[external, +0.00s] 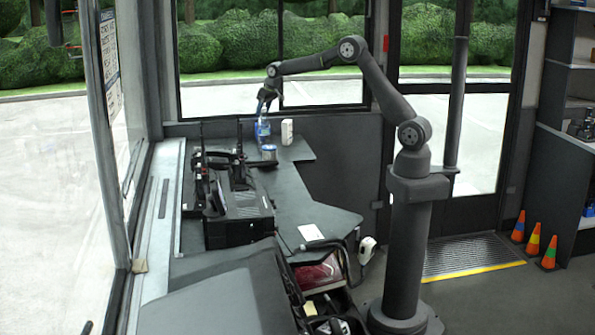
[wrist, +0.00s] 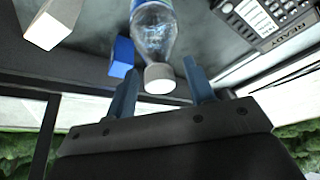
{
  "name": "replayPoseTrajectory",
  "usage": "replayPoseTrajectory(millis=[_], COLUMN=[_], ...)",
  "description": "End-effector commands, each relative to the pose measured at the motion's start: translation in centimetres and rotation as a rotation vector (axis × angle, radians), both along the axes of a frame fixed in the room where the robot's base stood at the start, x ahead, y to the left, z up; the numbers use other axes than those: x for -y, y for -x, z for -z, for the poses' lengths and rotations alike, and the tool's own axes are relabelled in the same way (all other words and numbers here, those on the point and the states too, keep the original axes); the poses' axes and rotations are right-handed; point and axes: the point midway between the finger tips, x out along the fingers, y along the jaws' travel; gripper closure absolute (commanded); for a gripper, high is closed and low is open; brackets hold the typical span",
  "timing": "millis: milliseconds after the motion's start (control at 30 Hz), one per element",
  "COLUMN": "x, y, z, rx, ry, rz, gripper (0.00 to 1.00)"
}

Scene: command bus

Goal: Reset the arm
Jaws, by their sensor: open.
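My arm rises from its post on the right and reaches over the desk (external: 295,190) at the back. My gripper (external: 266,100) points down just above a clear water bottle (external: 262,131) with a blue label. In the wrist view, my gripper (wrist: 161,88) is open, with one blue finger on each side of the bottle's white cap. The bottle (wrist: 153,35) stays upright on the desk in the external view. Whether a finger touches it I cannot tell.
A white container (external: 287,132) stands right of the bottle, and a small blue and grey item (external: 268,152) stands in front. A black device (external: 238,205) sits on the desk to the left. Windows border the desk. Several cones (external: 533,244) stand on the floor at right.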

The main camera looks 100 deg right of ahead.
Motion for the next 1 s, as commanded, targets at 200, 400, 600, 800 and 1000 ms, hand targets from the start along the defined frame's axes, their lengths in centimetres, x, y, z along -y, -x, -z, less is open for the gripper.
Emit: replayPoseTrajectory(millis=[200,400,600,800,1000], x=[0.0,0.0,0.0,0.0,0.0], y=[0.0,0.0,0.0,0.0,0.0], z=[-2.6,-3.6,-3.7,-3.3,-0.8], rx=[0.002,0.001,0.001,-0.001,-0.003], ry=[0.002,0.001,0.001,-0.001,-0.003], rz=[0.000,0.000,0.000,0.000,0.000], gripper=[0.51,0.51,0.51,0.51,0.51])
